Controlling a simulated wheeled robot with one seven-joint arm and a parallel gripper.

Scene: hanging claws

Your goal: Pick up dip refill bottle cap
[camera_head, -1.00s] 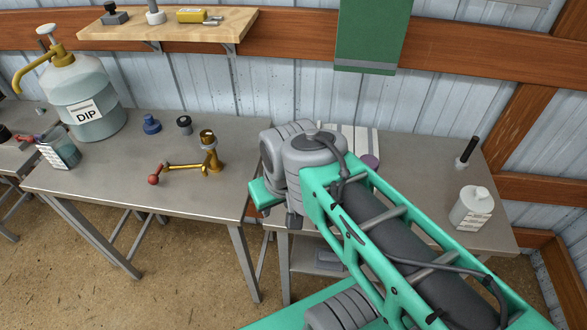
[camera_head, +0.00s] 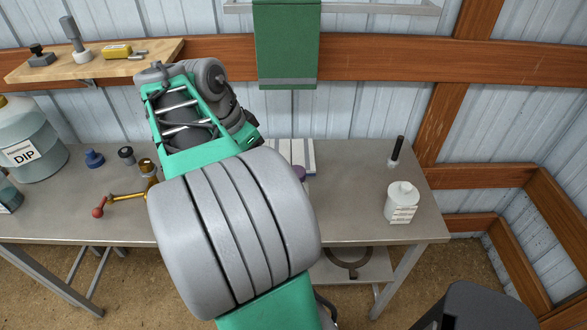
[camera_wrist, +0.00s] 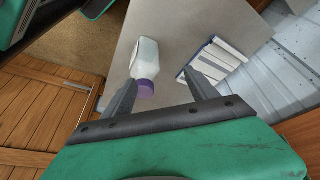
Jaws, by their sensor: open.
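A purple cap (camera_wrist: 146,88) sits on a white bottle (camera_wrist: 145,58) in the wrist view. A sliver of purple (camera_head: 299,172) shows beside my arm in the head view; the bottle below it is hidden there. My gripper (camera_wrist: 160,78) is open and empty. Its fingers show on both sides of the cap in the picture, the left one close to it; I cannot tell the height gap. The pictures do not show which cap belongs to a dip refill bottle. A large jug labelled DIP (camera_head: 38,140) stands at the left of the head view.
White boxes or books (camera_wrist: 212,66) lie right of the bottle. A blue cap-like piece (camera_head: 94,158), a black one (camera_head: 126,155) and a brass tap (camera_head: 148,170) are on the left bench. Another white bottle (camera_head: 402,203) stands on the right bench. A green cloth (camera_head: 285,45) hangs behind.

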